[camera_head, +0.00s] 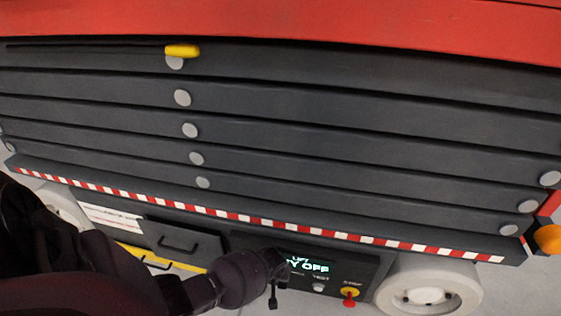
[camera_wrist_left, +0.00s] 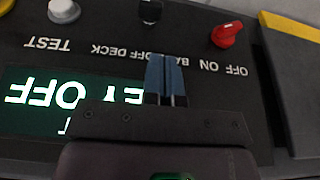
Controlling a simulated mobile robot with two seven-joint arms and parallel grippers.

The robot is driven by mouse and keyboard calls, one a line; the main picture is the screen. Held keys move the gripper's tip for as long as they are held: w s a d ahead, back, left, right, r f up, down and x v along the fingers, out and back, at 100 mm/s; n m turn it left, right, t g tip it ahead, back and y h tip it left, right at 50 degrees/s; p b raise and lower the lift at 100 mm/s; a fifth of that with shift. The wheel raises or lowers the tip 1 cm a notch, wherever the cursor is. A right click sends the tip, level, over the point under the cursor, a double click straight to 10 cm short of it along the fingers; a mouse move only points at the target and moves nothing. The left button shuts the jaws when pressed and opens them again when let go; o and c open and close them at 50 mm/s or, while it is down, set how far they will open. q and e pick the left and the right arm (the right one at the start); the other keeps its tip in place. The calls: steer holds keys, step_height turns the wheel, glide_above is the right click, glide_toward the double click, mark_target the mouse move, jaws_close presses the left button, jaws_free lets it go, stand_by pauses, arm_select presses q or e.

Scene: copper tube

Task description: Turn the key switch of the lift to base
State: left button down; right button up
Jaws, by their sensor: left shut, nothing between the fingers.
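The lift's control panel (camera_head: 340,268) is on the dark chassis, and its display (camera_head: 305,265) reads KEY OFF. In the left wrist view the panel is upside down. The black key switch (camera_wrist_left: 150,11) is at the top edge, partly cut off, beside the lettering for base, off and deck; part of the base label is hidden by my fingers. My left gripper (camera_wrist_left: 168,62) is shut and empty, its blue fingertips over the lettering just below the switch in the picture. In the head view my left gripper (camera_head: 272,288) is in front of the panel. My right gripper is not in view.
A red knob (camera_wrist_left: 227,35) marked ON and OFF is beside the key switch. A grey TEST button (camera_wrist_left: 64,10) is on its other side. The red stop button (camera_head: 350,295) protrudes near the wheel (camera_head: 428,288). A drawer handle (camera_head: 178,243) is left of the panel.

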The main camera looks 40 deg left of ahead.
mark_target(283, 285)
arm_select(q)
steer(key=shift+s+d+b+x, duration=0.15)
steer(key=shift+b+x, duration=0.65)
steer(key=shift+x, duration=0.7)
steer(key=shift+s+b+x, duration=0.15)
steer(key=shift+b+x, duration=0.6)
steer(key=shift+x, duration=0.7)
steer(key=shift+s+d+b+x, duration=0.1)
steer(key=shift+b+x, duration=0.7)
steer(key=shift+x, duration=0.7)
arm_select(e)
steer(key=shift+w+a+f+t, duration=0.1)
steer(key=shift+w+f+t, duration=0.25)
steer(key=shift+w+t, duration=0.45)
arm_select(q)
steer(key=shift+f, duration=0.1)
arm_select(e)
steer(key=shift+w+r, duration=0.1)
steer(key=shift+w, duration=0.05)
